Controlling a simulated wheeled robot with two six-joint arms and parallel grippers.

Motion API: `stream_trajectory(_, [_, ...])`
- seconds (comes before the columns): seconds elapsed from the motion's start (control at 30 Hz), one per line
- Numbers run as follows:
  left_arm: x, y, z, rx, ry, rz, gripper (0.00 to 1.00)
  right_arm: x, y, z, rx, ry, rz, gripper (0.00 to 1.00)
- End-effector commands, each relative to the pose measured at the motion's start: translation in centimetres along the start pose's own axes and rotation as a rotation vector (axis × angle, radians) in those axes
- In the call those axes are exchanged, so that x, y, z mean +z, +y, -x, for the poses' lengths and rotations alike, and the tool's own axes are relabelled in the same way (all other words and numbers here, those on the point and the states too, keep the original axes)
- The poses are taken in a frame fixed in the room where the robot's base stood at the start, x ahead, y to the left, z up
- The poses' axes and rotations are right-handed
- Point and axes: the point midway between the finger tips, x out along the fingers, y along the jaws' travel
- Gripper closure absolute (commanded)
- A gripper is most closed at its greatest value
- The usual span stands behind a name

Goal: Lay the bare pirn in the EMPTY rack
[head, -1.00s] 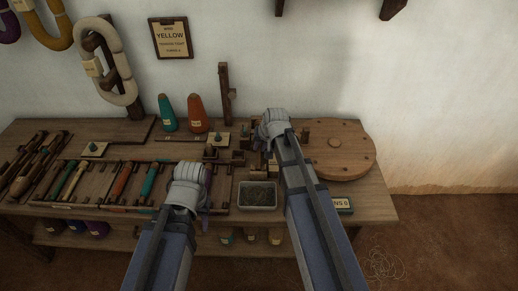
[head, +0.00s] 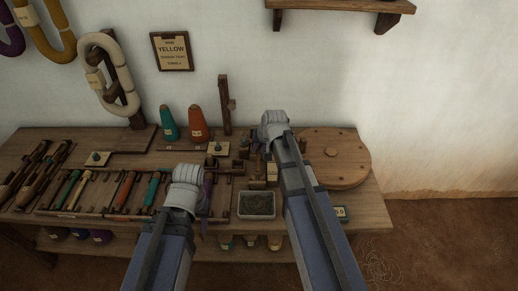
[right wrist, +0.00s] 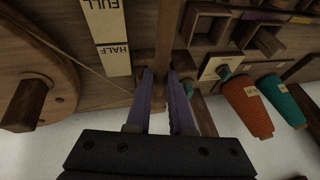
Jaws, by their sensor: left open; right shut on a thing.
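My right gripper (right wrist: 166,98) is shut on a slim, bare brown wooden rod that looks like the bare pirn (right wrist: 167,45). In the head view my right gripper (head: 268,148) is over the back right of the bench, and its wrist hides what it holds. My left gripper (head: 206,203) is open at the right end of the slotted wooden rack (head: 96,212), its fingers mostly hidden by its wrist. That rack holds several coloured pirns. No EMPTY label is readable, so I cannot tell which rack it names.
A grey bin (head: 256,204) stands between my arms. A round wooden disc (head: 335,158) lies at right. Teal (head: 169,123) and orange (head: 198,124) cones stand at the back. Dark wooden shuttles (head: 38,170) lie at left. A FULL/HALF card (right wrist: 106,35) is beside the rod.

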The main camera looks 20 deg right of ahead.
Motion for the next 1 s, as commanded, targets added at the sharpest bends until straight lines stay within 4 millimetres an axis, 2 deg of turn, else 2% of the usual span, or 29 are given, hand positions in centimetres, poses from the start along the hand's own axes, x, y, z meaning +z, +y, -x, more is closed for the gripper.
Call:
stream_trajectory(0.03, [0.1,-0.2,1.7,0.0,0.0,0.0,0.56,-0.6,-0.4,1.5,0.0,0.0,0.0,1.0])
stream_trajectory(0.23, [0.3,-0.4,4.6,0.0,0.0,0.0,0.56,-1.7,-1.0,4.2,0.0,0.0,0.0,1.0])
stream_trajectory(0.67, [0.4,-0.6,6.7,0.0,0.0,0.0,0.56,-2.5,-1.5,6.0,0.0,0.0,0.0,1.0])
stream_trajectory(0.77, [0.5,-0.8,8.2,0.0,0.0,0.0,0.56,-3.1,-1.8,7.4,0.0,0.0,0.0,1.0])
stream_trajectory(1.0, [0.8,-1.3,13.4,0.0,0.0,0.001,0.56,-5.0,-3.0,12.2,0.0,0.0,0.0,1.0])
